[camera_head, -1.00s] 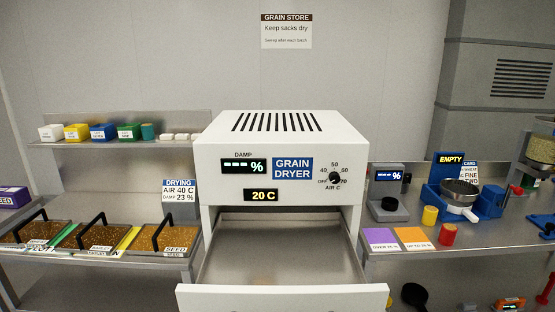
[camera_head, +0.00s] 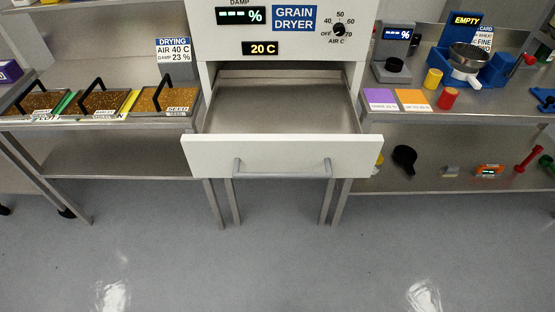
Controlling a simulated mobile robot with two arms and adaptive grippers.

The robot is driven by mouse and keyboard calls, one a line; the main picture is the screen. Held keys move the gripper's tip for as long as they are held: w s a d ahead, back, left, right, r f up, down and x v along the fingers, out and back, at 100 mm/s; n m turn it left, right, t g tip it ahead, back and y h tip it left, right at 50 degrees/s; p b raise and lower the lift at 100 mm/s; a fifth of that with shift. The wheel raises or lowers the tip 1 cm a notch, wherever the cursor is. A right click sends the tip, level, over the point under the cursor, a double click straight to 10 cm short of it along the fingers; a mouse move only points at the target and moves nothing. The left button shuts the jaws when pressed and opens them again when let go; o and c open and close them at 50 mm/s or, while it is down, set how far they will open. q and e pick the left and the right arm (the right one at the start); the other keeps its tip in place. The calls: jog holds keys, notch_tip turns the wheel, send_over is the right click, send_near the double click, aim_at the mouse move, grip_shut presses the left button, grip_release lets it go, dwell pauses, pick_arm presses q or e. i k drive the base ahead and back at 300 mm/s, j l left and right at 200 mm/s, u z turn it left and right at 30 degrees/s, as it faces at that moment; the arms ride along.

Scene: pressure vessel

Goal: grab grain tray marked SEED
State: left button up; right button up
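The grain tray marked SEED (camera_head: 168,99) sits on the left metal shelf, just left of the dryer. It is full of brown grain, has a black bar handle standing up over it, and shows a white SEED label on its front edge. Two similar trays stand to its left: a middle tray (camera_head: 103,103) and a far-left tray (camera_head: 38,104), each with grain and a black handle. The small labels on those two are hard to read. Neither of my grippers shows in the view.
The grain dryer's drawer (camera_head: 282,157) is pulled out and empty, jutting forward beside the SEED tray. The right bench (camera_head: 400,118) holds purple and orange cards, red and yellow cylinders and a blue device with a metal pan. The floor (camera_head: 270,255) in front is clear.

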aim_at(161, 99)
jog(key=z, duration=0.4)
jog(key=i+j+z, duration=0.1)
jog(key=j+z, duration=0.3)
jog(key=j, duration=0.15)
jog(key=j+z, duration=0.35)
jog(key=j, duration=0.25)
jog(key=j+z, duration=0.4)
jog(key=j, duration=0.2)
